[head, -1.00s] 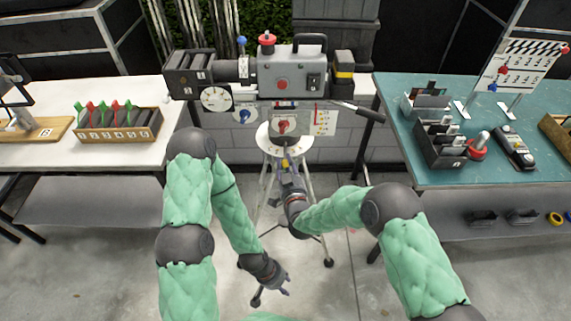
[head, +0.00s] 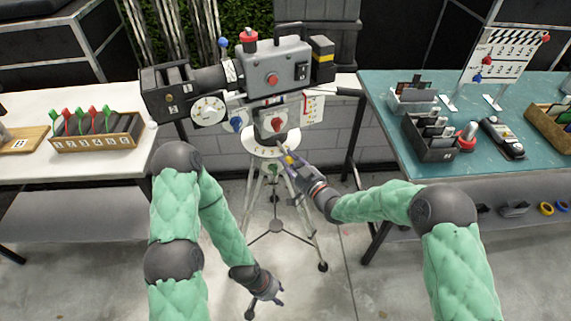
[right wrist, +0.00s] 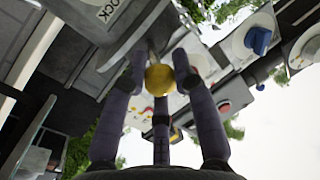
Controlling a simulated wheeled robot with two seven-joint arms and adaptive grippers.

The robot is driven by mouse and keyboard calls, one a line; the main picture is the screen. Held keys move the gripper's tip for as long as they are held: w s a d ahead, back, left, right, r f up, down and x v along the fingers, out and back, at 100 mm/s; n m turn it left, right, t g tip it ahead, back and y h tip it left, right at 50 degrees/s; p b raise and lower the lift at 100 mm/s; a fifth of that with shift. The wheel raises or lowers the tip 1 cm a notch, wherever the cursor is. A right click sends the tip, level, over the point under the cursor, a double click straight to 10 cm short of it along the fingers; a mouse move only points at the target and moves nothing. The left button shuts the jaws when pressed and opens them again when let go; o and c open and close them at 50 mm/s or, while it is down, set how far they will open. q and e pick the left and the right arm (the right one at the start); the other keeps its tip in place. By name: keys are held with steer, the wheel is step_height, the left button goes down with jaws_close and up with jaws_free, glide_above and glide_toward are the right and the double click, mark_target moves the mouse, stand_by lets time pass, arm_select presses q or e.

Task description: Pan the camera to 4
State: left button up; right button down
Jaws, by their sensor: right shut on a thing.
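The film camera (head: 272,75) stands on a tripod (head: 277,228), its lens end at the left and angled nearer to me. A pale round plate (head: 258,149) sits under the camera head; I cannot read its marks. My right gripper (head: 289,158) is at the near side of this plate. In the right wrist view its fingers (right wrist: 160,82) are closed around a yellow ball knob (right wrist: 159,79) on a short rod. My left gripper (head: 276,295) hangs low by the tripod legs, fingers apart and empty.
A white table (head: 25,178) at left holds a wooden box (head: 97,144) of numbered items. A teal table (head: 385,95) at right holds a clapperboard (head: 500,55), dark trays (head: 430,147) and a handheld device (head: 502,137). Tripod legs spread between the tables.

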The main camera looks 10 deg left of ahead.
steer(key=shift+w+d, duration=0.1)
steer(key=c, duration=1)
jaws_free()
steer(key=v, duration=1.2)
